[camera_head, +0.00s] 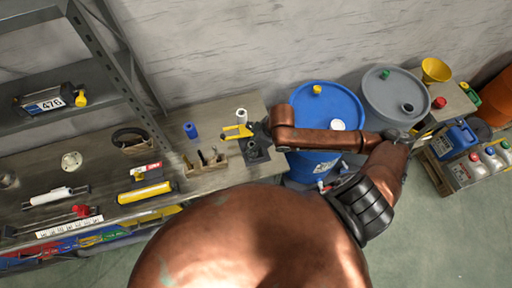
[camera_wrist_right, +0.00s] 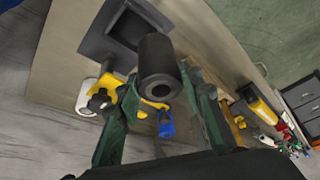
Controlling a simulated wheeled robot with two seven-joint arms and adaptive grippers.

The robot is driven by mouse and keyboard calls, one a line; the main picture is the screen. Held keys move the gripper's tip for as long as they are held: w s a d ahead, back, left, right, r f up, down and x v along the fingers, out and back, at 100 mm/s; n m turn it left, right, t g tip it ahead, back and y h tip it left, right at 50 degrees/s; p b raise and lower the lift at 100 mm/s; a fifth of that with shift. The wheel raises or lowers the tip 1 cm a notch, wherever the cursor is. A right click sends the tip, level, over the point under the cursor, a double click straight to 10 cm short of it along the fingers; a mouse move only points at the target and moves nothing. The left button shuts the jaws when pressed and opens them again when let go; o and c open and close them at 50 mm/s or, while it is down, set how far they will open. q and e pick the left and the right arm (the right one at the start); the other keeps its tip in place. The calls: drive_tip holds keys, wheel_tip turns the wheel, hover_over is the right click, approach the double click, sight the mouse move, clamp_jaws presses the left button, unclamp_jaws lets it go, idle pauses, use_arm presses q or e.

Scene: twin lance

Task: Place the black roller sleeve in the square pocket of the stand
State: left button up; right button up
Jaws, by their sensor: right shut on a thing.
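The black roller sleeve (camera_wrist_right: 155,52) is a dark hollow cylinder, seen end-on in the right wrist view. My right gripper (camera_wrist_right: 160,88) is shut on it, with a green finger on each side. The dark stand (camera_wrist_right: 96,42) lies just beyond the sleeve, and its square pocket (camera_wrist_right: 130,25) is partly covered by the sleeve in this view. I cannot tell how far the sleeve is above the stand. In the head view my right gripper (camera_head: 262,134) is over the bench beside the stand (camera_head: 258,156), and the sleeve is hard to make out. My left gripper is not in view.
A yellow tool (camera_head: 236,131) and a white roll (camera_head: 241,114) are close to the left of my right gripper. A wooden tool holder (camera_head: 205,164) and a blue roll (camera_head: 190,130) stand further left. A blue drum (camera_head: 327,108) stands right of the bench, under my right arm.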

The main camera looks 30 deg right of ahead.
drive_tip(key=shift+w+d+f+p, duration=0.15)
drive_tip(key=shift+w+d+f, duration=0.3)
drive_tip(key=shift+f, duration=0.8)
drive_tip(key=shift+w+d+f+p, duration=0.25)
drive_tip(key=shift+d+f, duration=0.25)
drive_tip(key=shift+f, duration=0.7)
drive_tip(key=shift+w+d+f+p, duration=0.1)
drive_tip(key=shift+w+d+f, duration=0.35)
drive_tip(key=shift+f, duration=0.8)
drive_tip(key=shift+s+f, duration=0.1)
drive_tip(key=shift+s, duration=0.05)
drive_tip(key=o, duration=1.2)
drive_tip(key=shift+o, duration=0.2)
drive_tip(key=v, duration=1.2)
